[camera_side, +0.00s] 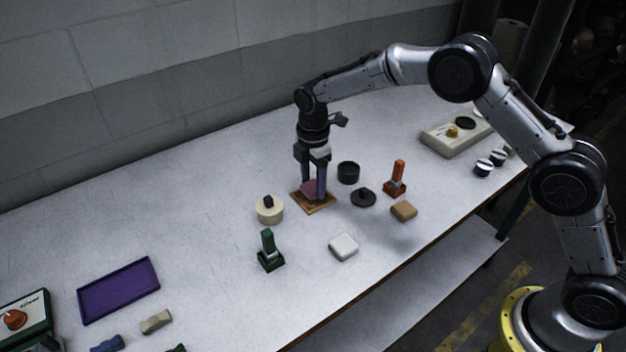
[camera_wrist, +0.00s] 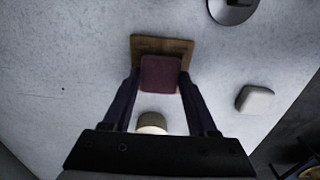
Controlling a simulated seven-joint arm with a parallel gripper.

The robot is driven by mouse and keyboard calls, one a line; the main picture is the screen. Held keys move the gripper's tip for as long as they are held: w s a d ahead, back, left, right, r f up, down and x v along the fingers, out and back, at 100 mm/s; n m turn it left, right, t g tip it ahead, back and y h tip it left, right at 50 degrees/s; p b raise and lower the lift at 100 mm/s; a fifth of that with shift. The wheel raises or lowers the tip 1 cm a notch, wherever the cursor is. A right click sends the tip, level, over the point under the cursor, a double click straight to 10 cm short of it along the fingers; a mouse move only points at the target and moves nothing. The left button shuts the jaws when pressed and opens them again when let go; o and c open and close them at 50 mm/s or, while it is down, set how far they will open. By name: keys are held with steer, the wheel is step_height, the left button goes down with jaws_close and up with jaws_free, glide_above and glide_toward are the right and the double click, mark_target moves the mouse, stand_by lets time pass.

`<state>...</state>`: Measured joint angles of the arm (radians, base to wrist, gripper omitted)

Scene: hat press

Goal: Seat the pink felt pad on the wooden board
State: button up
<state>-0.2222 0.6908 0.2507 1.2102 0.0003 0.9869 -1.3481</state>
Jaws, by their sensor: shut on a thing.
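The pink felt pad (camera_side: 312,187) is between the fingers of my gripper (camera_side: 314,193), over the wooden board (camera_side: 299,198). In the wrist view the pad (camera_wrist: 161,74) looks dark pink and covers the middle of the board (camera_wrist: 144,45), with the board's far edge showing beyond it. My gripper (camera_wrist: 160,92) is shut on the pad, one finger on each side. The fingers hide part of the pad and board in the side view. I cannot tell whether the pad touches the board or is just above it.
A cream round block with a black knob (camera_side: 269,210) stands left of the board. A black cup (camera_side: 348,172), black lidded disc (camera_side: 363,197), orange-handled stamp (camera_side: 396,180), tan block (camera_side: 403,211), white block (camera_side: 343,247) and green stamp (camera_side: 269,252) stand around it. A purple tray (camera_side: 118,290) lies far left.

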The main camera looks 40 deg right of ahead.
steer(key=shift+f, duration=0.6)
stand_by(0.8)
steer(key=o, duration=1.4)
